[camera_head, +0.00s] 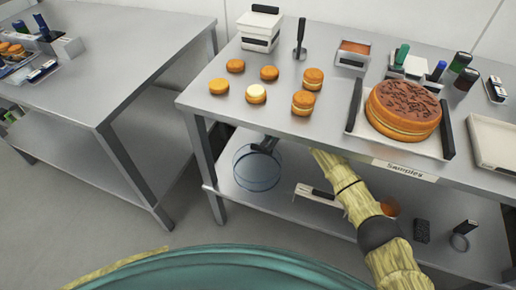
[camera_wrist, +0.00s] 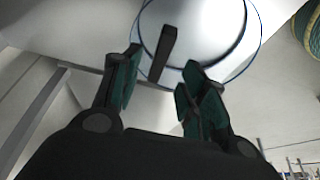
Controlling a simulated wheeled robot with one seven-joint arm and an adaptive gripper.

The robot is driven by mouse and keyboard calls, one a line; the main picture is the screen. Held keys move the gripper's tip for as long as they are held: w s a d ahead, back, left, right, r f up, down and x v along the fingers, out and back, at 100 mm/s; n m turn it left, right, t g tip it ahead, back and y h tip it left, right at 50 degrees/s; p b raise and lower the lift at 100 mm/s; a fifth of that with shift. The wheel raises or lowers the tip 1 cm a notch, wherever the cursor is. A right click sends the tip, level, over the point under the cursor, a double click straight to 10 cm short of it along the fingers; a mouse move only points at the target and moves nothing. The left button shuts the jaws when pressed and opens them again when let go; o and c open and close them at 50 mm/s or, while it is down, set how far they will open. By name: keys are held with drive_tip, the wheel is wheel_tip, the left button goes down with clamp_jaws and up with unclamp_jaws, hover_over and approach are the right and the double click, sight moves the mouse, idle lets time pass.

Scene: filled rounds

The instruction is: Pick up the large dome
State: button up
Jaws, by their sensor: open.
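The large dome (camera_head: 257,172) is clear with a thin blue outline and appears in the head view over the left part of the lower shelf. Its dark bar handle (camera_wrist: 163,53) shows in the wrist view, with the clear round body (camera_wrist: 222,38) behind it. In the wrist view my gripper (camera_wrist: 160,72) is open, with one finger on each side of the handle. A gap shows on both sides, and nothing is gripped.
The tabletop (camera_head: 200,100) above holds several filled rounds (camera_head: 269,73), a large round cake (camera_head: 403,108) on a tray and a white box (camera_head: 260,28). The lower shelf (camera_head: 225,140) also holds a white item (camera_head: 318,195) right of the dome. Another table (camera_head: 130,60) stands left.

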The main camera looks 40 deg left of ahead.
drive_tip(key=shift+s+a, duration=0.15)
drive_tip(key=shift+a, duration=0.2)
drive_tip(key=x, duration=0.4)
drive_tip(key=shift+a+f, duration=0.15)
drive_tip(key=shift+f, duration=0.3)
drive_tip(key=shift+f+p, duration=0.25)
drive_tip(key=shift+p, duration=0.05)
idle(0.3)
clamp_jaws()
